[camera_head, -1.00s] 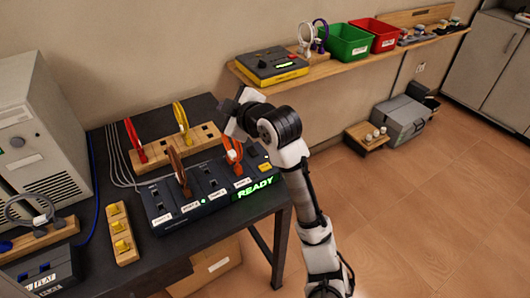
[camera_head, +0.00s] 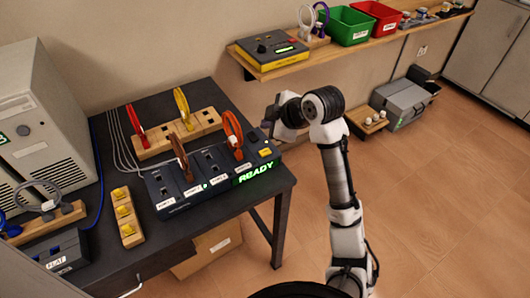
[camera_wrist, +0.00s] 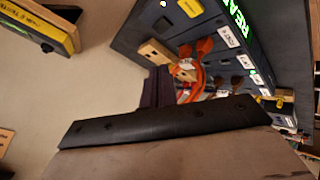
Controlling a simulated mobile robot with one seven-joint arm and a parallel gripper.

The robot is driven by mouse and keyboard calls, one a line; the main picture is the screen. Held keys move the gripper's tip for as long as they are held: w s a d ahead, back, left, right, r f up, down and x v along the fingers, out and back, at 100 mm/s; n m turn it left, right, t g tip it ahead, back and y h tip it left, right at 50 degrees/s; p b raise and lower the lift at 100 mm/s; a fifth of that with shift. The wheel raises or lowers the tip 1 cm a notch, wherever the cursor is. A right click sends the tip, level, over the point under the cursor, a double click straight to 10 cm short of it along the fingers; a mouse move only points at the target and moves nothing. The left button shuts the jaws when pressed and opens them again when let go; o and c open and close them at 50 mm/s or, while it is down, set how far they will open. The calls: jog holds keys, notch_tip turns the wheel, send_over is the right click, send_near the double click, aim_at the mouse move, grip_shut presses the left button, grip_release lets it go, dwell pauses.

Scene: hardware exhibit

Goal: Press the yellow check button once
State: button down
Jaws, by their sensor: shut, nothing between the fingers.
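A dark console (camera_head: 216,184) stands on the table, with a lit green READY sign (camera_head: 255,173) on its front. The small yellow button (camera_head: 265,152) is on the console's right end, above the sign. It also shows at the top of the wrist view (camera_wrist: 190,8); its lettering is too small to read. My gripper (camera_head: 268,122) is just behind the console's right end, apart from the button. In the wrist view, my gripper (camera_wrist: 158,87) shows as dark fingers, shut and empty. A brown cable loop (camera_head: 181,157) and an orange one (camera_head: 233,134) stand in the console.
A wooden block (camera_head: 180,133) with red and yellow loops stands behind the console. A wooden strip (camera_head: 128,217) with yellow pieces lies left of it. A wall shelf (camera_head: 300,62) holds a yellow-fronted device and bins. Open floor lies to the right.

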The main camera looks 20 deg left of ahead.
aim_at(268, 154)
notch_tip(268, 154, down, 8)
jog(key=b, duration=0.5)
jog(key=shift+r, duration=0.1)
jog(key=shift+b, duration=0.3)
dwell(1.4)
jog(key=shift+f+b, duration=0.35)
jog(key=shift+f, duration=0.05)
jog(key=shift+f+b, duration=0.4)
jog(key=shift+f, duration=0.05)
dwell(0.5)
jog(key=shift+r, duration=0.1)
jog(key=shift+r+p, duration=0.6)
jog(key=shift+r, duration=0.15)
jog(key=shift+r+p, duration=1.95)
jog(key=shift+r, duration=0.65)
